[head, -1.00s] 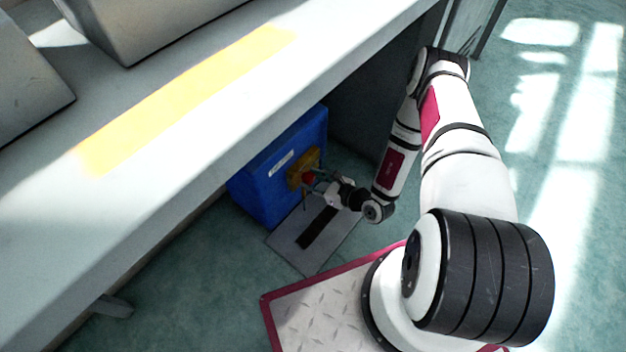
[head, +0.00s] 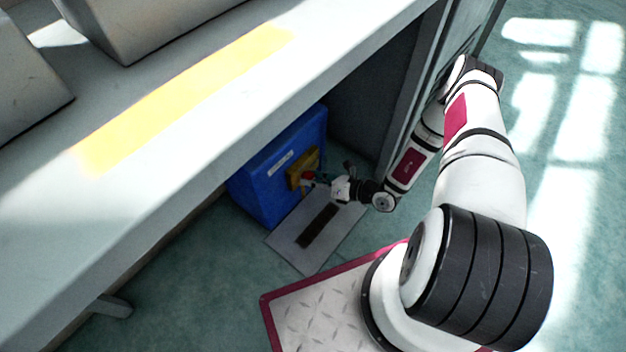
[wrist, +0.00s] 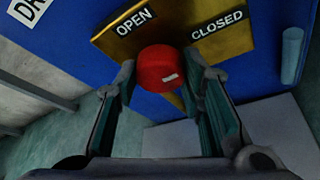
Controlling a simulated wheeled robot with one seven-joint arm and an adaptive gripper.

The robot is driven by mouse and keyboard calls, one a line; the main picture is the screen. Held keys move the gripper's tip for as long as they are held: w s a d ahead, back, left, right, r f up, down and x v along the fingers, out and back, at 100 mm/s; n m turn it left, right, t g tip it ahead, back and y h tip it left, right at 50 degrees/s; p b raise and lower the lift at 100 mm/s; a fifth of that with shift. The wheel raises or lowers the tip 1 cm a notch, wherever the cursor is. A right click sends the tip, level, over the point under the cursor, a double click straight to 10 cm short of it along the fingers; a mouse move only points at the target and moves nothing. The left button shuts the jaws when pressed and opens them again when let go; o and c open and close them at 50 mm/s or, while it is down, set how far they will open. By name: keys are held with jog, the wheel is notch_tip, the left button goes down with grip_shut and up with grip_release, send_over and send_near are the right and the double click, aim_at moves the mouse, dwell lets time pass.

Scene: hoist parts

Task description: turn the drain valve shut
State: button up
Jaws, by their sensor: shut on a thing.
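The drain valve's red round knob (wrist: 160,66) stands on a brass plate (wrist: 215,20) with an OPEN label at upper left and a CLOSED label at upper right. A small pale mark shows on the knob's lower right. My gripper (wrist: 166,76) has one finger on each side of the knob and is shut on it. In the head view the knob (head: 308,177) is small, on the front of the blue tank (head: 262,178) under the bench. My gripper (head: 322,180) reaches it from the right. The knob's far side is hidden.
A grey plate with a dark slot (head: 342,222) lies on the floor below. A dark panel (head: 365,115) stands behind, right of the tank. A blue-grey cylinder (wrist: 291,55) sticks out right of the brass plate.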

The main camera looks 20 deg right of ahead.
dwell(0.4)
jog(key=o, duration=1.1)
jog(key=shift+o, duration=0.2)
jog(key=shift+s+d, duration=0.1)
jog(key=v, duration=1.1)
jog(key=shift+s+d+r, duration=0.2)
jog(key=shift+s+d, duration=0.05)
